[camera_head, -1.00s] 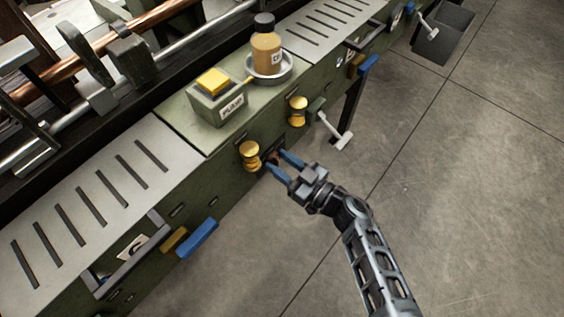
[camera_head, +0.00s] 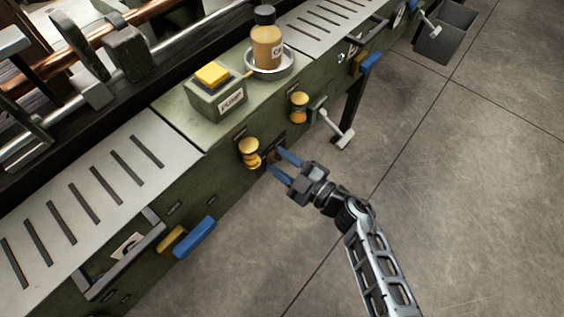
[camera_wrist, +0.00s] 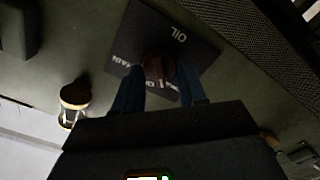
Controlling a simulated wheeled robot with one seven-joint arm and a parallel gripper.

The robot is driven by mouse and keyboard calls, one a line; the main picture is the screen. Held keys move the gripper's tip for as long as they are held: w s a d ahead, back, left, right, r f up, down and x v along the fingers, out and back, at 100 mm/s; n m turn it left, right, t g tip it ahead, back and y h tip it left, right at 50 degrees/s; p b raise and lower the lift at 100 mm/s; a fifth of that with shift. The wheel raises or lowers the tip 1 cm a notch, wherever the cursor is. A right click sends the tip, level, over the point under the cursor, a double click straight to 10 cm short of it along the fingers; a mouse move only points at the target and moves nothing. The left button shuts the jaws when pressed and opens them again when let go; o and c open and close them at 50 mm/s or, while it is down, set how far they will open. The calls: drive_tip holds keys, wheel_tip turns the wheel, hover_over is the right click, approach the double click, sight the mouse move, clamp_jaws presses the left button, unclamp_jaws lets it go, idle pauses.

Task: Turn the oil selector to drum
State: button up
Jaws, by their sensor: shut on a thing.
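The oil selector (camera_wrist: 157,70) is a small brownish knob on a dark plate (camera_wrist: 185,32) lettered "OIL" on the green machine front. More lettering on the plate is partly hidden by my fingers, one word ending in "AIN". My gripper (camera_head: 276,162) reaches the machine front from the right, between two yellow knobs. Its blue fingers are shut on the knob, one on each side, and the wrist view shows them (camera_wrist: 158,88) against the plate. The knob's exact pointing direction is dark and cannot be told.
Yellow knobs stand left (camera_head: 250,152) and right (camera_head: 299,105) of my gripper. A white-ended crank (camera_head: 338,134) sticks out further right. Above are a yellow-topped box (camera_head: 217,98) labelled "PUMP" and a brown bottle (camera_head: 266,45) in a dish. The floor (camera_head: 455,190) at right is clear.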

drive_tip(key=shift+f+n, duration=0.1)
drive_tip(key=shift+n, duration=0.7)
drive_tip(key=o, duration=1)
drive_tip(key=shift+o, duration=0.2)
drive_tip(key=shift+d, duration=0.1)
drive_tip(key=v, duration=0.7)
drive_tip(key=shift+s+d, duration=0.25)
drive_tip(key=shift+s, duration=0.05)
